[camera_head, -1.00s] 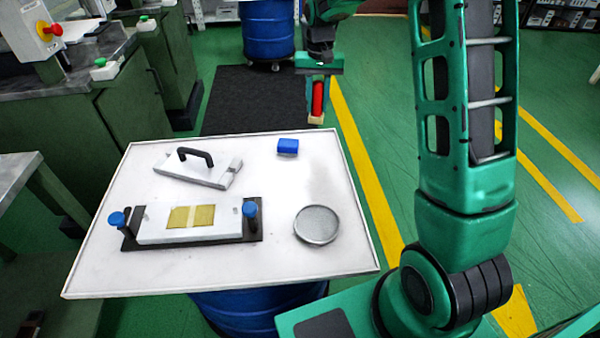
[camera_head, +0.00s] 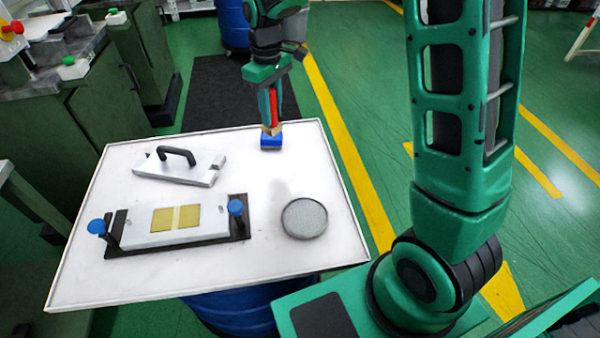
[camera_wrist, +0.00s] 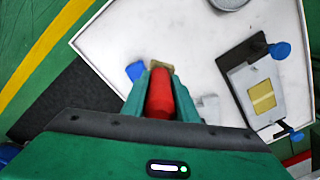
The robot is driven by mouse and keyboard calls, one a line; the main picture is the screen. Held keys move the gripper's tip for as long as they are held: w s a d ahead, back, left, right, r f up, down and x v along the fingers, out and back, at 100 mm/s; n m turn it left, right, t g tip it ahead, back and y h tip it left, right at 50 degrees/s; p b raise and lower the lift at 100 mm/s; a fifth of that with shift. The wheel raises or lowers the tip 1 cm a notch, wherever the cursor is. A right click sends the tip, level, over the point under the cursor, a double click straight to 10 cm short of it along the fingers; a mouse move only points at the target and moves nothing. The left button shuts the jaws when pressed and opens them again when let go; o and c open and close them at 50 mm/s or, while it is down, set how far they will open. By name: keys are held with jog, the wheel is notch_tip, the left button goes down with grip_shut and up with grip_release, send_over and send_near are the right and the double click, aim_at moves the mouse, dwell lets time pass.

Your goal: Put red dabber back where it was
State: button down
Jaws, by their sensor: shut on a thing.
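My gripper (camera_head: 270,110) is shut on the red dabber (camera_head: 273,107), which hangs upright with its tan tip down, above the far right part of the white tray table. In the head view the tip overlaps the top of a blue block (camera_head: 271,143); I cannot tell if they touch. In the wrist view the red dabber (camera_wrist: 160,95) sits between the two fingers (camera_wrist: 160,100), and the blue block (camera_wrist: 135,70) shows beside its tip, partly hidden by a finger.
The white table (camera_head: 300,265) holds a white plate with a black handle (camera_head: 185,175), a mould base with blue knobs (camera_head: 130,240) and a round grey dish (camera_head: 304,218). Yellow floor lines run to the right.

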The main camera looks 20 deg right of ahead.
jog(key=s+a+n, duration=0.7)
jog(key=s+n, duration=0.2)
jog(key=n, duration=0.1)
jog(key=shift+n, duration=0.3)
jog(key=shift+w+d+f, duration=0.15)
jog(key=shift+d+f, duration=1.7)
jog(key=shift+d, duration=0.05)
jog(key=shift+w+d+f, duration=0.15)
jog(key=shift+d+f, duration=1.7)
jog(key=shift+f, duration=0.05)
jog(key=shift+w+d+f, duration=0.15)
jog(key=shift+d+f, duration=1.7)
jog(key=shift+d, duration=0.05)
jog(key=shift+f, duration=0.1)
jog(key=c, duration=1.4)
grip_release()
